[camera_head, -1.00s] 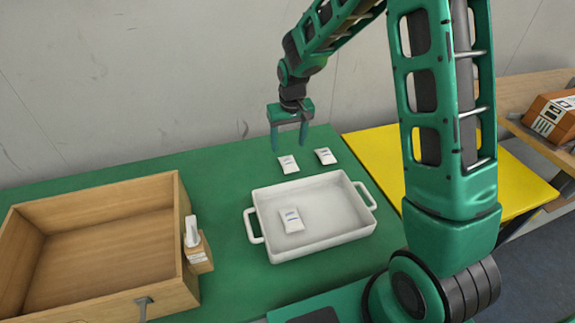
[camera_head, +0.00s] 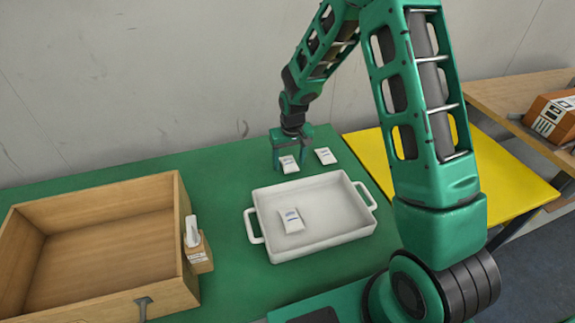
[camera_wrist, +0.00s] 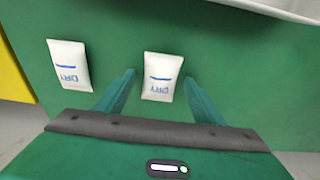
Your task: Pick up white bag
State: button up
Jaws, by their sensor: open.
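Several small white bags show. One white bag (camera_head: 289,164) lies on the green table behind the white tray. It also shows in the wrist view (camera_wrist: 161,76), marked "DRY", between and slightly beyond my fingertips. My gripper (camera_head: 289,167) is open and lowered around this bag, its fingers (camera_wrist: 160,87) one on each side, apart from it in the wrist view. A second white bag (camera_head: 325,156) lies to the right; it shows at the left of the wrist view (camera_wrist: 69,65). A third white bag (camera_head: 291,220) lies inside the white tray (camera_head: 259,196).
A wooden box (camera_head: 88,301) stands on the green table (camera_head: 225,281) at left, with a white scanner (camera_head: 193,232) in a holder beside it. A yellow table (camera_head: 510,195) and a brown carton (camera_head: 550,117) are at right. A wall (camera_head: 130,80) stands behind.

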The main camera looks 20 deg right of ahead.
jog(key=shift+c, duration=0.2)
jog(key=c, duration=1.1)
jog(key=shift+r, duration=0.1)
